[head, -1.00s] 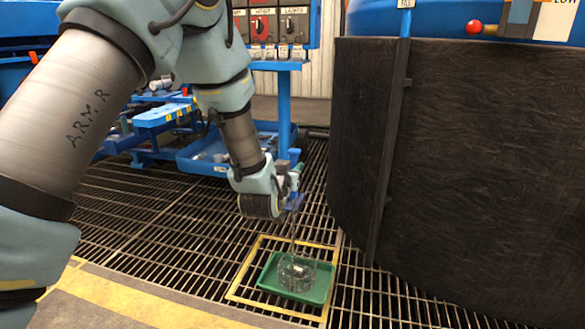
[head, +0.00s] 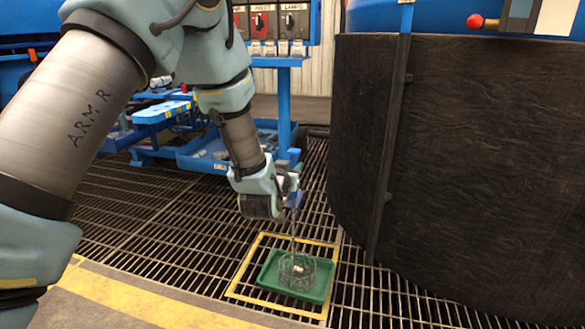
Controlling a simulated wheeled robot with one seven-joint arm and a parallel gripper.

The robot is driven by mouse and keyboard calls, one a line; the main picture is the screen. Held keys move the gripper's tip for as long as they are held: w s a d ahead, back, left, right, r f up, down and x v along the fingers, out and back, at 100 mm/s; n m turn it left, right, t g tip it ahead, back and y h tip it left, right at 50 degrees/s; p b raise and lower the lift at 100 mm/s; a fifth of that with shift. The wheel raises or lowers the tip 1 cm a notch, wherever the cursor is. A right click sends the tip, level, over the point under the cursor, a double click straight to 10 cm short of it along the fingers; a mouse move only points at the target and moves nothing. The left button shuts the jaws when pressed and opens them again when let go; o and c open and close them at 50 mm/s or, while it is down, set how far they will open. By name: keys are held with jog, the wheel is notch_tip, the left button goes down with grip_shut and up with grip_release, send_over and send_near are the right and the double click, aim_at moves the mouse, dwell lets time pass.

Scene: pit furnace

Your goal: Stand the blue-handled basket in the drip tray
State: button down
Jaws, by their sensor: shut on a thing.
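The blue-handled basket (head: 296,275) is a small round wire basket with a thin upright stem and a blue handle (head: 294,199) at its top. A light-coloured piece shows inside it. My gripper (head: 292,192) is shut on the blue handle, above the basket. The basket hangs or stands upright within the outline of the green drip tray (head: 322,290). I cannot tell whether its bottom touches the tray floor. The drip tray lies on the floor grating inside a yellow square outline (head: 244,267).
A large dark-clad furnace body (head: 470,170) stands close on the right. A blue trolley and tray (head: 205,160) stand behind on the left. A switch panel (head: 270,22) is at the back. Open grating (head: 150,220) lies left of the yellow outline.

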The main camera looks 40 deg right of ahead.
jog(key=shift+r, duration=0.15)
jog(key=c, duration=0.6)
grip_release()
jog(key=shift+c, duration=0.2)
jog(key=shift+o, duration=0.6)
jog(key=shift+f, duration=0.25)
jog(key=o, duration=0.5)
jog(key=shift+r, duration=0.1)
jog(key=shift+v, duration=5.55)
jog(key=shift+w, duration=0.1)
